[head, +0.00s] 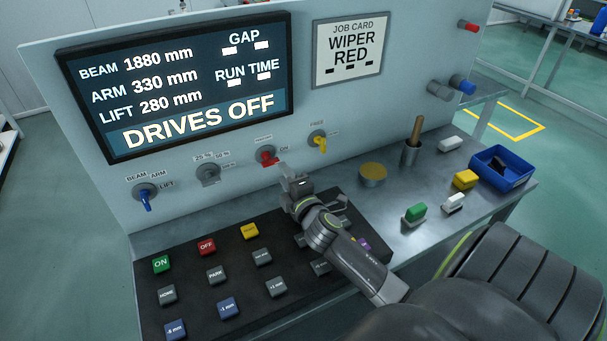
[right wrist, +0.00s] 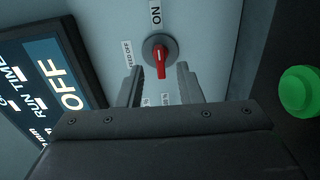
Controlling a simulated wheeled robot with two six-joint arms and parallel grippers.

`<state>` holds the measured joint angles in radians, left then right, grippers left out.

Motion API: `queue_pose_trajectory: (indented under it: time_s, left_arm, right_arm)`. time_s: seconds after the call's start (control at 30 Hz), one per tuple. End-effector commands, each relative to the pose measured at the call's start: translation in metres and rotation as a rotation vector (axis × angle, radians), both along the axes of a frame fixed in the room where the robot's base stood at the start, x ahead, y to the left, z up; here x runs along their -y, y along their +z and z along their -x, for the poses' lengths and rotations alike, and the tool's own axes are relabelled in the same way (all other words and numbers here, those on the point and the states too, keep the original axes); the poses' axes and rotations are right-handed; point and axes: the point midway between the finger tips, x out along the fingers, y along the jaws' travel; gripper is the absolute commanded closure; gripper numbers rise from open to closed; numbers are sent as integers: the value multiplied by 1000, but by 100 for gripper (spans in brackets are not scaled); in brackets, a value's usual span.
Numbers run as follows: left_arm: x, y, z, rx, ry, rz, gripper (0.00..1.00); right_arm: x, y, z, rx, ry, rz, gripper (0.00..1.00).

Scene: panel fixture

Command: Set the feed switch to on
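The feed switch (head: 266,155) is a red-handled rotary switch on the upright panel, third from the left in its row. It also shows in the right wrist view (right wrist: 160,60), beside a FEED OFF label (right wrist: 127,55) and an ON label (right wrist: 155,15). Its red handle lies in line with the ON label, long end away from it in that view; I cannot tell which end is the pointer. My right gripper (head: 293,176) is just below and right of the switch. Its fingers (right wrist: 160,85) are apart, empty, and not touching the handle. My left gripper is not in view.
A blue switch (head: 146,195), a grey switch (head: 208,174) and a yellow switch (head: 319,141) share the row. The button console (head: 190,325) lies below. The screen (head: 180,80) reads DRIVES OFF. A wooden-handled tool in a cup (head: 411,153) and a blue bin (head: 515,180) stand right.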

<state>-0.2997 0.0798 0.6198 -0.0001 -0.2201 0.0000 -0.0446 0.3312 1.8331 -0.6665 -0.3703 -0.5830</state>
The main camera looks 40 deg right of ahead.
Motion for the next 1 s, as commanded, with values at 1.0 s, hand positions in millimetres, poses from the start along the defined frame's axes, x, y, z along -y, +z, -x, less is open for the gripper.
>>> queue_pose_trajectory:
  time_s: [1.0]
  left_arm:
    - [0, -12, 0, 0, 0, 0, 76]
  right_arm:
    - [-25, -1, 102, -2, -1, -1, 67]
